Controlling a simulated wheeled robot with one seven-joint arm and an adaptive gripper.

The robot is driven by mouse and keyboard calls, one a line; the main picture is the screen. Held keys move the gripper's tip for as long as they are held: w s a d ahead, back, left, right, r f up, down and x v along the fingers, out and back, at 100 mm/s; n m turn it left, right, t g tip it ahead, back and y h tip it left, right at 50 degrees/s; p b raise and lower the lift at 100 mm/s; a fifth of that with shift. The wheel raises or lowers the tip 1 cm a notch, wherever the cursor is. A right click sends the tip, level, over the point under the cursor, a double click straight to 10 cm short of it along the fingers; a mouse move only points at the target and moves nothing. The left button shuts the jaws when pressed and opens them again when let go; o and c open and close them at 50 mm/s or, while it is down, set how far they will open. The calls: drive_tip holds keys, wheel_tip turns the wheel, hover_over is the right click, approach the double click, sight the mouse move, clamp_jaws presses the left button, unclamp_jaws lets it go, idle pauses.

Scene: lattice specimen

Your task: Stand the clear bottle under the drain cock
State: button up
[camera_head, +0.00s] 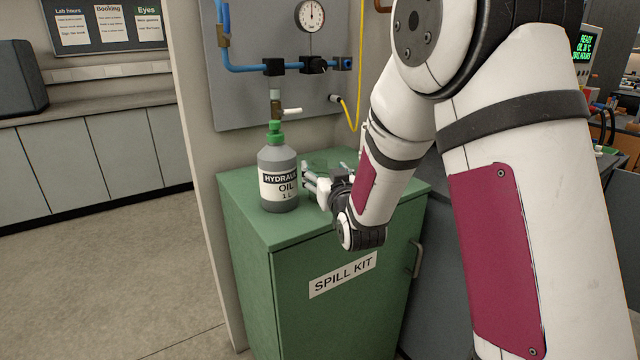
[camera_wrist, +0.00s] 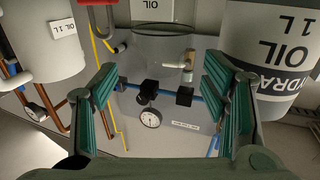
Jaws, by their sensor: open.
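The clear bottle (camera_wrist: 150,48) shows in the wrist view as a see-through cylinder between my spread fingers, with the wall panel visible through it. In the head view it is at most a faint see-through shape behind my gripper. My gripper (camera_head: 318,184) is open, low over the green cabinet top, just right of the grey bottle. Its teal-padded fingers (camera_wrist: 158,92) stand apart in the wrist view; contact with the clear bottle cannot be told. The drain cock (camera_head: 288,111), with a pale lever, hangs from the wall pipe directly above the grey bottle's green cap.
The grey hydraulic oil bottle (camera_head: 278,188) stands upright on the green spill kit cabinet (camera_head: 245,205), under the drain cock; it also shows at right in the wrist view (camera_wrist: 268,45). A yellow hose (camera_head: 353,112) hangs at right. The cabinet's front left top is clear.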

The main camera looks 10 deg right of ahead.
sight(322, 167)
drive_tip(key=shift+w+a, duration=0.1)
drive_tip(key=shift+w, duration=1.75)
drive_tip(key=c, duration=1.4)
drive_tip(key=shift+c, duration=0.2)
